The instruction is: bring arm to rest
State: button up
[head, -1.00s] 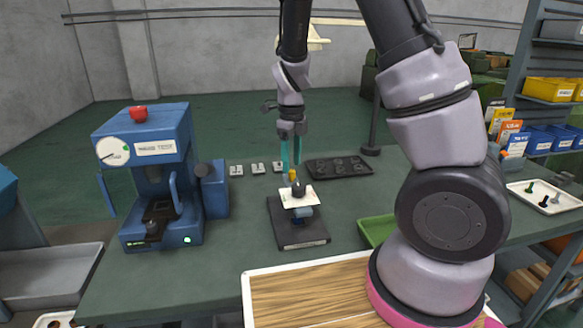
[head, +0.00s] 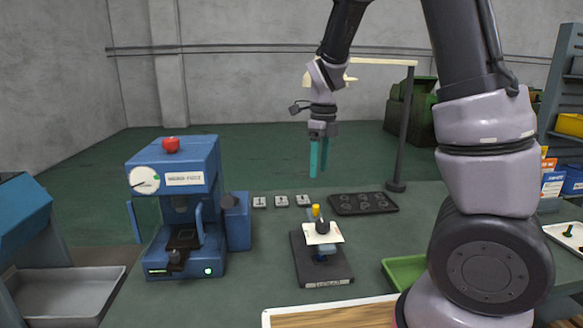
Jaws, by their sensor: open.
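My gripper (head: 318,158) hangs from my raised arm in the head view, its two teal fingers pointing down and apart. It is open with nothing between the fingers. It hangs above the green table (head: 250,290), clear of the small fixture. The fixture has a dark base plate (head: 335,271), a white card (head: 333,235) and a dark knob (head: 322,227) on top. A small yellow piece (head: 316,211) stands just behind the knob. My arm hides part of the table's right side.
A blue test machine (head: 185,225) with a red button (head: 171,145) stands at left. Several small white blocks (head: 281,201) and a dark tray (head: 363,203) lie behind the fixture. A lamp post (head: 405,130) rises at the back right. A green bin (head: 404,271) sits beside my arm.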

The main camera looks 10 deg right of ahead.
jog(key=s+d+r+n+t, duration=0.3)
jog(key=s+r+n, duration=0.5)
jog(key=n, duration=0.3)
jog(key=s+d+r+n+t+y, duration=0.1)
jog(key=s+d+r+n+t, duration=0.3)
jog(key=s+r+n, duration=0.5)
jog(key=shift+d+r+n+y, duration=0.3)
jog(key=shift+d+r+n, duration=0.25)
jog(key=shift+n, duration=0.55)
